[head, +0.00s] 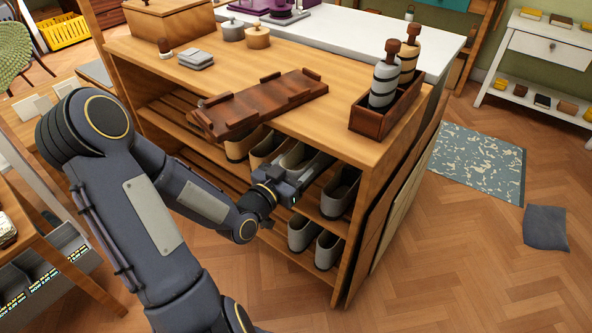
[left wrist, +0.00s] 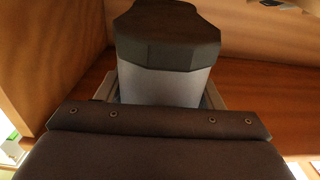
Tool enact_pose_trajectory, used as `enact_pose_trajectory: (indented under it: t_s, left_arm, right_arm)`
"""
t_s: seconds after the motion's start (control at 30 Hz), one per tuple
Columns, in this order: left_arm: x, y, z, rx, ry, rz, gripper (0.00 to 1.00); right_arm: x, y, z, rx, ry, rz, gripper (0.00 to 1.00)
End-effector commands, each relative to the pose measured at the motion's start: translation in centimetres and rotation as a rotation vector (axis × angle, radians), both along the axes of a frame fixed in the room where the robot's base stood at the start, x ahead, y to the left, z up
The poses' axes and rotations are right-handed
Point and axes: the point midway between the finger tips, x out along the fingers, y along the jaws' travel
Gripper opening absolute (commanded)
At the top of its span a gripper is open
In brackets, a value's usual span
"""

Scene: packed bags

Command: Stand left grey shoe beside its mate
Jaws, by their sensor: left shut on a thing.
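My left gripper (head: 296,184) reaches into the upper shoe shelf from the front and is shut on a grey shoe (head: 298,157), partly hidden by the gripper. In the left wrist view a grey form with a dark end (left wrist: 165,85) fills the space before the gripper; I take it for the held shoe. Another grey shoe (head: 341,190) stands at the right end of that shelf, to the right of the gripper. I cannot tell whether the held shoe touches the shelf. My right gripper is not in view.
Tan shoes (head: 264,150) stand left of the gripper. Two grey shoes (head: 302,233) stand on the lower shelf. The rack's side panel (head: 361,235) bounds the right. A brown tray (head: 262,103) and a caddy with two mills (head: 378,119) are on top.

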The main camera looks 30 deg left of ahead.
Motion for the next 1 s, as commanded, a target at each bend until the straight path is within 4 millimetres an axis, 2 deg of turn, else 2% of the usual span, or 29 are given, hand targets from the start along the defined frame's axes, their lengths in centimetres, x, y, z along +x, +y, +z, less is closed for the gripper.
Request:
enact_pose_trajectory:
  t_s: [0.03, 0.1, 0.2, 0.33, 0.57, 0.63, 0.8, 1.0]
  left_arm:
    - [1.3, 0.4, -0.9, -0.002, -0.005, -0.002, 0.24]
    - [2.8, 0.8, -2.1, -0.004, -0.004, -0.002, 0.24]
    - [4.2, 1.2, -4.0, -0.003, -0.003, -0.002, 0.24]
    - [5.5, 1.7, -5.4, -0.001, -0.004, -0.001, 0.24]
    - [6.4, 2.0, -6.5, 0.000, -0.003, -0.001, 0.24]
    - [6.9, 2.1, -7.3, -0.001, -0.003, -0.001, 0.24]
    - [6.8, 2.1, -9.9, -0.001, -0.003, -0.001, 0.24]
    - [6.8, 2.1, -9.8, 0.002, -0.004, -0.001, 0.24]
  right_arm:
    - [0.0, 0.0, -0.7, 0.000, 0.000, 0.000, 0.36]
    - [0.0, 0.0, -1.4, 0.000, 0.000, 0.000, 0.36]
    - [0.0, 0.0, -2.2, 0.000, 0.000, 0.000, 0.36]
    - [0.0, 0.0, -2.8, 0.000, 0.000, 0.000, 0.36]
    - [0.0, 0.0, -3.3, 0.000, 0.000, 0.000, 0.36]
    - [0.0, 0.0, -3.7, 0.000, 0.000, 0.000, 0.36]
    - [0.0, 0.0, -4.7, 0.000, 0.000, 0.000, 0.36]
    - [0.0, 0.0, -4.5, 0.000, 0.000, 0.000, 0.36]
